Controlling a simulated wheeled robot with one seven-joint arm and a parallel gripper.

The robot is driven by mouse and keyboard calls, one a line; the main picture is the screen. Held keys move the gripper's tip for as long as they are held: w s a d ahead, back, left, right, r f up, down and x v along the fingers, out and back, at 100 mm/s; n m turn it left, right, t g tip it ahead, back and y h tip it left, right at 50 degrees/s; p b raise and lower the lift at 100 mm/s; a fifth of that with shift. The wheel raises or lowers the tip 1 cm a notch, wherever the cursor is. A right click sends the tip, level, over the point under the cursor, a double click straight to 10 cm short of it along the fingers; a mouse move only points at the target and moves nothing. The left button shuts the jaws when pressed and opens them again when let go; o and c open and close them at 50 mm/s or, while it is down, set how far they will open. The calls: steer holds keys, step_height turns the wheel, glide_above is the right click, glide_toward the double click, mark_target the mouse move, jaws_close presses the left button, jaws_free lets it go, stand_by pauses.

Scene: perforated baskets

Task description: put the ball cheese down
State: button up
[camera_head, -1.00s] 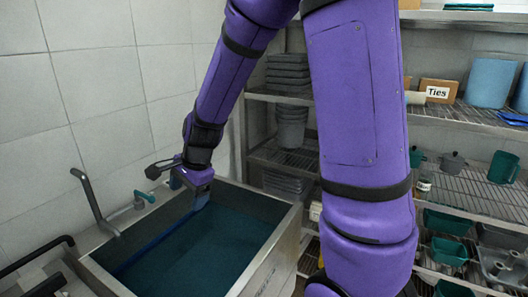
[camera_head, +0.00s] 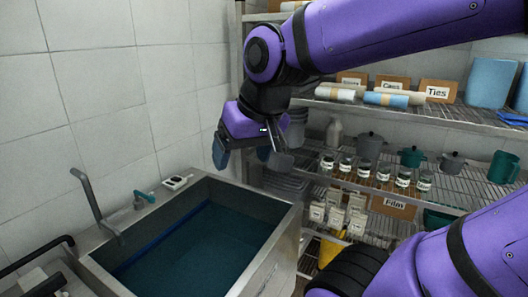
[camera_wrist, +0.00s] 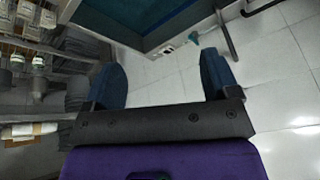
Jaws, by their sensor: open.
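My gripper (camera_head: 241,153) is open and empty above the back right part of the sink in the head view. Its two dark blue fingers stand wide apart in the wrist view (camera_wrist: 162,78), with nothing between them. I cannot make out a ball cheese for certain. A small pale object with dark marks (camera_head: 178,182) lies on the back left rim of the sink (camera_head: 283,236), below and left of my gripper. It also shows in the wrist view (camera_wrist: 168,49), beyond the fingers. It is too small to tell what it is.
The sink holds a dark teal basin floor and looks empty. A teal tap (camera_head: 145,198) and a tall grey pipe (camera_head: 92,200) stand at its left. Wire shelves (camera_head: 460,115) with jars, pots and boxes fill the right. A tiled wall (camera_head: 90,100) closes the left.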

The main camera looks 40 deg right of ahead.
steer(key=shift+s+d+r+n+h, duration=0.1)
steer(key=shift+s+d+r+n, duration=0.2)
steer(key=shift+s, duration=0.35)
steer(key=shift+s+d+r+n+h, duration=0.1)
steer(key=shift+s+n, duration=0.25)
steer(key=shift+s, duration=0.35)
steer(key=shift+s+d+r+n+h, duration=0.1)
steer(key=shift+s+d+n, duration=0.2)
steer(key=shift+s, duration=0.35)
steer(key=shift+a, duration=0.1)
